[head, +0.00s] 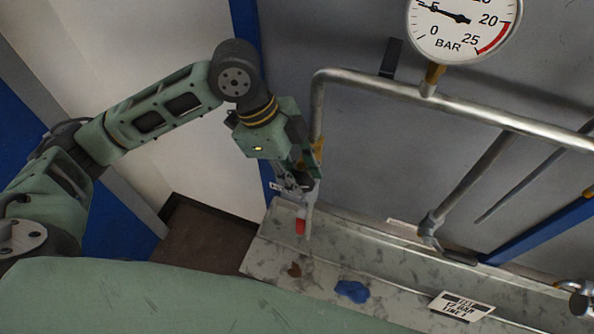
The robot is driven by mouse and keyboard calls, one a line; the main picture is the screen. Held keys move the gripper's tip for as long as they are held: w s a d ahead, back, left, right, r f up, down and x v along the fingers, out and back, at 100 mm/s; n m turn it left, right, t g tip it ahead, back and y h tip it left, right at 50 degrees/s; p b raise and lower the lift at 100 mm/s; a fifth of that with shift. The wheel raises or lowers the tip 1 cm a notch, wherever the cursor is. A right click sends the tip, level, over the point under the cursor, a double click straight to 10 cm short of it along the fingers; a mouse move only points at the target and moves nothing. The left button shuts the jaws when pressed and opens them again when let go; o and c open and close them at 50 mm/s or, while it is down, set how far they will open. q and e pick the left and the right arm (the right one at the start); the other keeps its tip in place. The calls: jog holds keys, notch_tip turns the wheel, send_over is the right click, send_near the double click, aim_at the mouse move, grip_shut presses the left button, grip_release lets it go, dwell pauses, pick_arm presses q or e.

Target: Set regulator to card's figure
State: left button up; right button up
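A round white pressure gauge (462,28) marked BAR is at the top right, cut off by the frame. Its black needle points near the 5 mark; a red band runs between about 20 and 25. A small white card (462,306) lies tilted on the bench, with black print that seems to read TEST, 12 BAR, LINE 1; the figure is hard to read. My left gripper (305,186) points down at the lower end of the left pipe, by brass-coloured and red parts (300,226). Its fingers overlap these parts, so its grip is unclear. My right gripper is out of view.
A grey pipe (470,117) runs from the left bend under the gauge to the right. A branch drops to an elbow (430,227). A blue cloth-like patch (352,291) and brown stain lie on the scuffed bench (400,277). A metal fitting (581,301) is at lower right.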

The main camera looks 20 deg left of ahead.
pick_arm(q)
jog(key=shift+c, duration=0.7)
grip_shut()
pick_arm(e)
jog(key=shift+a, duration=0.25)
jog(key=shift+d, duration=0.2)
pick_arm(q)
jog(key=shift+d+r+y, duration=0.1)
jog(key=shift+y, duration=0.2)
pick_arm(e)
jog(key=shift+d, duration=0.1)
